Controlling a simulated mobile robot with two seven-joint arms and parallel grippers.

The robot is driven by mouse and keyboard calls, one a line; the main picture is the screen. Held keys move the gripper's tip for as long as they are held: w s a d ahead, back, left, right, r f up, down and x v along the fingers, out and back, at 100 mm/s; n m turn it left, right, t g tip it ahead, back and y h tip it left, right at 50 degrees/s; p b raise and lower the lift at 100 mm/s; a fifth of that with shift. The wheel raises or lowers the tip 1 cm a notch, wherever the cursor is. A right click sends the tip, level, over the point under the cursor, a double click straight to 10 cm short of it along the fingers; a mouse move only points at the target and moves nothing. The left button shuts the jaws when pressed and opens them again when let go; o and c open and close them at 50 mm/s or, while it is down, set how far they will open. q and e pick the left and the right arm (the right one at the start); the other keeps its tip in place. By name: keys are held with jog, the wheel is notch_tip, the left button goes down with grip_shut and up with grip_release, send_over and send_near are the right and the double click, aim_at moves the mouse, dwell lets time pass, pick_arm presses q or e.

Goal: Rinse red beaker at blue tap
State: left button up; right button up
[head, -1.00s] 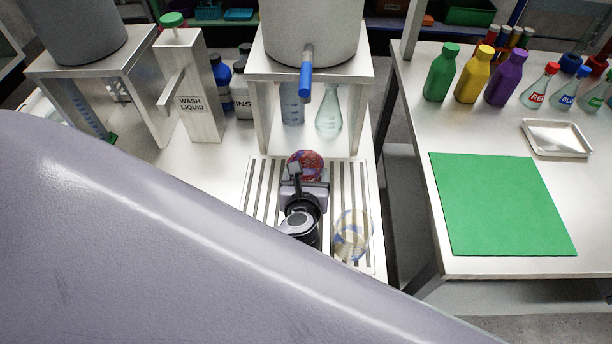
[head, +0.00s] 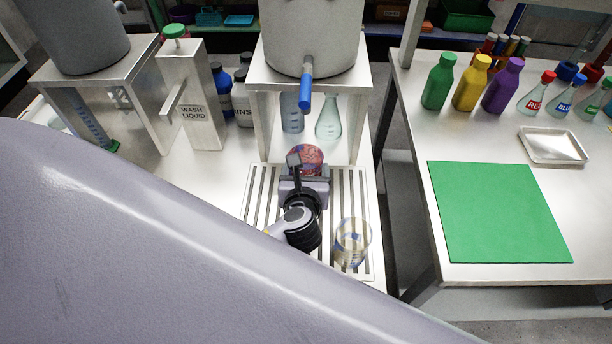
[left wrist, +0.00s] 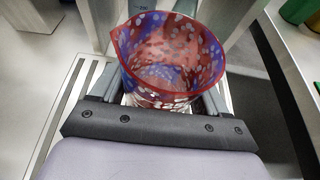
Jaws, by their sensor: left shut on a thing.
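The red beaker (head: 307,157), with a red rim and mottled red, purple and whitish walls, is over the back of the slotted drain rack (head: 255,190), in front of the blue tap (head: 305,88). My left gripper (head: 305,172) is shut on the red beaker; in the left wrist view its fingers lie on either side of the beaker (left wrist: 165,75). The beaker's mouth faces up, and I see no water running. The gripper hides the beaker's near lower part in the head view. My right gripper is not in view.
A clear beaker (head: 351,243) stands on the rack, right of my left wrist. The tap's tank stands on a metal stand (head: 258,73) with legs beside the rack. A wash liquid dispenser (head: 188,95) is left. A green mat (head: 500,210) lies on the right table.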

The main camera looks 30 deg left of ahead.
aim_at(306, 149)
pick_arm(q)
jog(key=shift+r+p, duration=0.9)
jog(key=shift+r, duration=3.8)
